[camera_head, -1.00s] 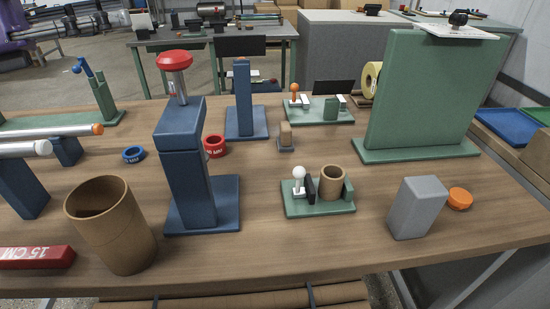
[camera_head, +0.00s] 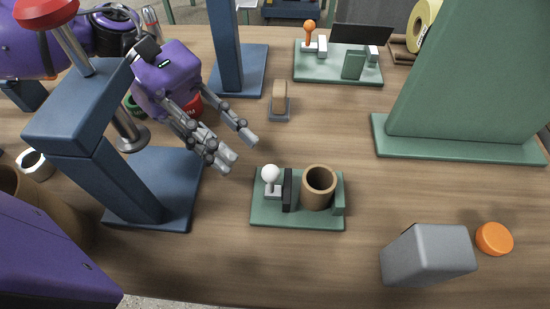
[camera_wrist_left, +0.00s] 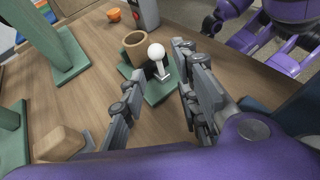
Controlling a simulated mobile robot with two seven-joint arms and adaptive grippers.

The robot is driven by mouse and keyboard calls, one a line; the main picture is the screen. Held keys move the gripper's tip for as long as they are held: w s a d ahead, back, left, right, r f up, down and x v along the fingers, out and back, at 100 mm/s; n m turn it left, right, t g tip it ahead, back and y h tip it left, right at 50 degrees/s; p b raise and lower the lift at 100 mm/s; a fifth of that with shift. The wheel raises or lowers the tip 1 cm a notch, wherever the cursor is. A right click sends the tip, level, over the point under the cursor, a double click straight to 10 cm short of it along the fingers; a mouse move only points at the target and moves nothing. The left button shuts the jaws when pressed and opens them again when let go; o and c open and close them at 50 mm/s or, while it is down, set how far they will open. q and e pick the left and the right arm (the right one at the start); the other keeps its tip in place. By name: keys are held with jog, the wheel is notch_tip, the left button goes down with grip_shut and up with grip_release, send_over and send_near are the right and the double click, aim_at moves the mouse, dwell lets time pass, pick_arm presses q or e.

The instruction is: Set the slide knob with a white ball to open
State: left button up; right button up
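The slide knob with a white ball (camera_head: 271,174) stands upright at the left end of a small green base (camera_head: 298,219). A black plate (camera_head: 288,190) is just to its right, and a short brown tube (camera_head: 319,186) sits right of that plate. My left gripper (camera_head: 241,153) is open and empty, up and left of the knob and apart from it. In the left wrist view the white ball (camera_wrist_left: 156,52) shows between the spread fingers, beyond the fingertips. My right gripper is not in view.
A blue press stand (camera_head: 173,195) with a red top (camera_head: 45,12) stands close left of the gripper. A similar green base with an orange knob (camera_head: 309,30) is at the back. A grey block (camera_head: 430,254) and orange disc (camera_head: 494,239) are front right. Table right of the brown tube is clear.

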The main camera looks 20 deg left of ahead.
pick_arm(q)
jog(key=b+x, duration=0.1)
jog(key=x, duration=0.5)
jog(key=shift+d+b, duration=0.1)
jog(key=shift+b, duration=0.25)
grip_shut()
